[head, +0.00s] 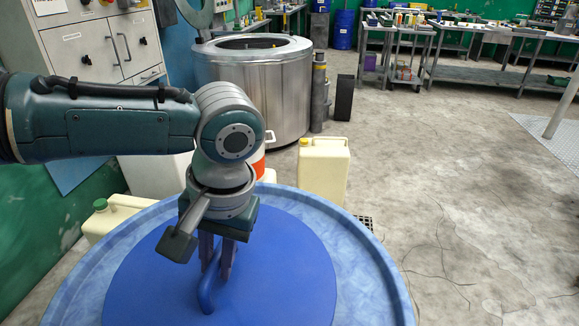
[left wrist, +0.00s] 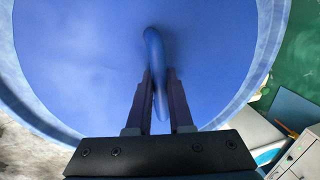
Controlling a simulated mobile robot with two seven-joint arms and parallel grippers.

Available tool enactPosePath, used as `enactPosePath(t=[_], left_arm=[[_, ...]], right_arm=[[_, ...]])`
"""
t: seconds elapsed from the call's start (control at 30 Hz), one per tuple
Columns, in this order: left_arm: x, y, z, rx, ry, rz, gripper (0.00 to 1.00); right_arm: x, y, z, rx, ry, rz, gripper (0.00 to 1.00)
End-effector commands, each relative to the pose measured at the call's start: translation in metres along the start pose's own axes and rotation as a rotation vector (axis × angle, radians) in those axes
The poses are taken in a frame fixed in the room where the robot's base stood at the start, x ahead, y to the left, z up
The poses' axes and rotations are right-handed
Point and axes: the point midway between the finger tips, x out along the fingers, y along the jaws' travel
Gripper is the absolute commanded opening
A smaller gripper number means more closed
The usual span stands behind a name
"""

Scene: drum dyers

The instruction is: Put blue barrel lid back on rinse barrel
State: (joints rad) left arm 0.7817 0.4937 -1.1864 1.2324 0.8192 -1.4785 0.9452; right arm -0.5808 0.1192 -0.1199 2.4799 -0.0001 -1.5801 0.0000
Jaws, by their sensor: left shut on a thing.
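The blue barrel lid (head: 290,262) is a large flat disc with a raised loop handle (head: 207,288). It lies within the lighter blue round rim of the rinse barrel (head: 375,262) in the head view. I cannot tell whether it rests on the barrel or is held just above it. My left gripper (head: 216,268) points down over the lid and is shut on its handle. In the left wrist view the handle (left wrist: 154,55) runs between the two fingers (left wrist: 158,100). My right gripper is not in view.
Cream jerrycans (head: 323,172) stand behind the barrel, one with a green cap at the left. A steel drum (head: 262,85) and a grey cabinet (head: 95,45) stand farther back. Metal tables (head: 475,72) line the back right. The floor at right (head: 470,200) is clear.

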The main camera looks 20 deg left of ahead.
Motion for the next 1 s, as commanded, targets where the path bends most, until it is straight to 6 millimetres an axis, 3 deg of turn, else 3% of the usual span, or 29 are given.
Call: enactPosePath(t=[0.83, 0.87, 1.0], left_arm=[[0.0043, 0.0010, -0.0005, -0.001, 0.001, 0.001, 0.00], [0.0042, 0.0010, -0.0007, -0.001, 0.001, 0.001, 0.21], [0.0043, 0.0009, -0.0005, -0.001, 0.001, 0.001, 0.37]], right_arm=[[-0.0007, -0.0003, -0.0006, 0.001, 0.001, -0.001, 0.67], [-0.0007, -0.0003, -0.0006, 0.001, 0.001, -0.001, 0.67], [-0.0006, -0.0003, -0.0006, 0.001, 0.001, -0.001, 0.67]])
